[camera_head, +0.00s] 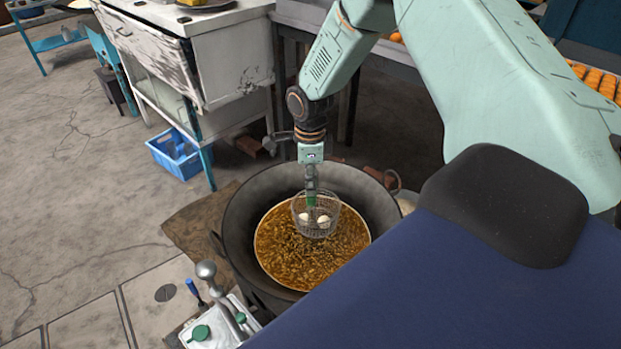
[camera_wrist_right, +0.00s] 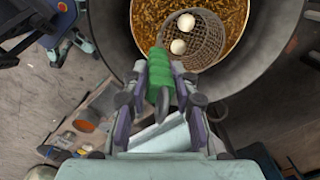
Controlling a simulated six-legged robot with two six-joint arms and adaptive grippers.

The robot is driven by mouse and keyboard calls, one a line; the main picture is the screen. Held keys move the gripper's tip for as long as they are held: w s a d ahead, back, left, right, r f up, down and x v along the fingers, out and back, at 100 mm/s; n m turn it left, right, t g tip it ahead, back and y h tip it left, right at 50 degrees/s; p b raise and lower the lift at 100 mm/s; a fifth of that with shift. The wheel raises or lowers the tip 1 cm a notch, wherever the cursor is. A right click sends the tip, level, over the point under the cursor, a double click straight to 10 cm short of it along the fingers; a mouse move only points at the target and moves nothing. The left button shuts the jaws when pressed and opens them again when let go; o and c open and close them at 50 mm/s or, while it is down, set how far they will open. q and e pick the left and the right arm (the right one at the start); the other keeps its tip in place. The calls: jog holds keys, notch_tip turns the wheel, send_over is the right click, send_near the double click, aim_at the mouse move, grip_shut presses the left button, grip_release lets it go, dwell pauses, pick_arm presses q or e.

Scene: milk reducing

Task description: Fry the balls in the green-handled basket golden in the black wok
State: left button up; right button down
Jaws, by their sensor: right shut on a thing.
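The black wok (camera_head: 240,210) stands in the middle of the head view, with bubbling brown oil (camera_head: 290,262) in it. My right gripper (camera_head: 311,186) is above the wok, shut on the green handle (camera_wrist_right: 159,75) of the wire basket (camera_head: 330,216). The basket is over the oil inside the wok; I cannot tell how deep its bottom sits. Two pale, whitish balls (camera_head: 323,220) lie in the basket, and they also show in the right wrist view (camera_wrist_right: 178,46). My left gripper is in neither view.
A worn white cabinet (camera_head: 235,60) stands behind the wok, with a blue crate (camera_head: 178,155) on the floor beside it. A container with a green cap (camera_head: 200,332) and a metal lever (camera_head: 207,270) are at the wok's near left. Trays of orange-brown balls (camera_head: 597,82) are at the back right.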

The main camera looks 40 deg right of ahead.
jog(key=shift+w+f+b, duration=0.15)
jog(key=shift+f+b, duration=0.2)
jog(key=shift+f, duration=0.65)
jog(key=shift+d+f+b, duration=0.2)
jog(key=shift+f+b, duration=0.4)
jog(key=shift+f, duration=0.6)
jog(key=b, duration=0.2)
send_over(310, 226)
notch_tip(310, 226, down, 4)
jog(key=shift+w+d+f, duration=0.1)
jog(key=shift+w+f, duration=0.05)
notch_tip(310, 226, down, 2)
jog(key=shift+f+b, duration=0.15)
jog(key=shift+b, duration=0.45)
pick_arm(q)
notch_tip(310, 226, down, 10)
jog(key=b, duration=0.4)
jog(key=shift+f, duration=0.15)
pick_arm(e)
jog(key=shift+f, duration=4.15)
